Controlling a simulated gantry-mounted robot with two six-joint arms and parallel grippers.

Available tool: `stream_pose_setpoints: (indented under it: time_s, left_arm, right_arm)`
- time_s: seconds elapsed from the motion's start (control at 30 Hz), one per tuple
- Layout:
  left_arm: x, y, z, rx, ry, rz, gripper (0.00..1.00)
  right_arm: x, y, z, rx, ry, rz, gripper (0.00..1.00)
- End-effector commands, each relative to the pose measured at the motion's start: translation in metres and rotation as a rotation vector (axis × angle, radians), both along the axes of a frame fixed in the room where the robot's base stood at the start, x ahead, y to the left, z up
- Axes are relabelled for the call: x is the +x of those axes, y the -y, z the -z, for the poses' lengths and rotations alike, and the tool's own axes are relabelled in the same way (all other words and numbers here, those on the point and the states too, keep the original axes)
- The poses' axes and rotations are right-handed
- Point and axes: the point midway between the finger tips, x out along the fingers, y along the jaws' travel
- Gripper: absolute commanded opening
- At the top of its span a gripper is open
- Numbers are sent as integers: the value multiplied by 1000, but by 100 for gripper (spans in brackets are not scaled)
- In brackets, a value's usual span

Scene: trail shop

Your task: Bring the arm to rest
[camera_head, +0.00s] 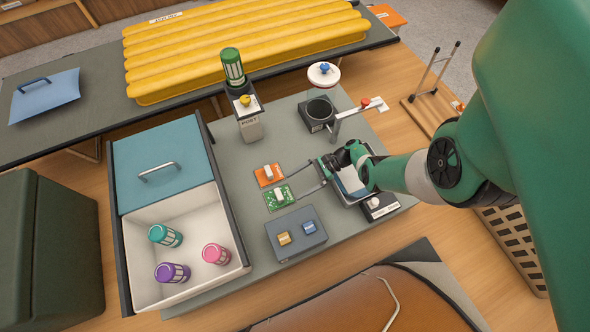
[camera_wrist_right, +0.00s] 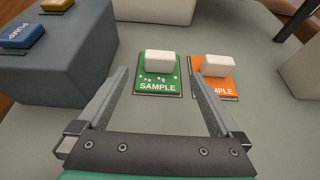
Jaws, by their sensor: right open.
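My right arm, green with dark joints, reaches in from the right in the head view. Its gripper (camera_head: 305,184) is over the grey table (camera_head: 222,150), beside the sample cards. In the wrist view the gripper (camera_wrist_right: 155,95) is open with nothing between its fingers. The green sample card (camera_wrist_right: 158,86) with a white block lies ahead between the finger lines; it also shows in the head view (camera_head: 271,203). The orange sample card (camera_wrist_right: 221,84) lies to its right, and it too shows in the head view (camera_head: 262,180). My left gripper does not show.
A white bin (camera_head: 140,268) with several capped jars stands left, partly under a teal lid (camera_head: 135,150). A grey box (camera_head: 275,241) with two buttons is near the gripper. Behind stand a dispenser (camera_head: 250,128) with a green jar and a black ring stand (camera_head: 314,123).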

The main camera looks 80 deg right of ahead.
Motion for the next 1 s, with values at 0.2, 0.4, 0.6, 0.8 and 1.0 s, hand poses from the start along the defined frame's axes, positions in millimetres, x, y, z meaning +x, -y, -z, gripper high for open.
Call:
stream_pose_setpoints:
  time_s: [0.2,0.4,0.6,0.8,1.0]
  left_arm:
    - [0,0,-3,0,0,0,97]
    - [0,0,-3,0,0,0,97]
    - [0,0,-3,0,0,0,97]
    - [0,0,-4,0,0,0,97]
    - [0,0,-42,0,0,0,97]
  right_arm:
    - [-19,11,-9,-1,0,0,100]
    - [-20,11,-9,0,0,-1,100]
    - [-20,11,-9,0,0,-1,100]
    - [-19,10,-11,0,0,-7,100]
    - [24,-15,-58,-46,8,-220,100]
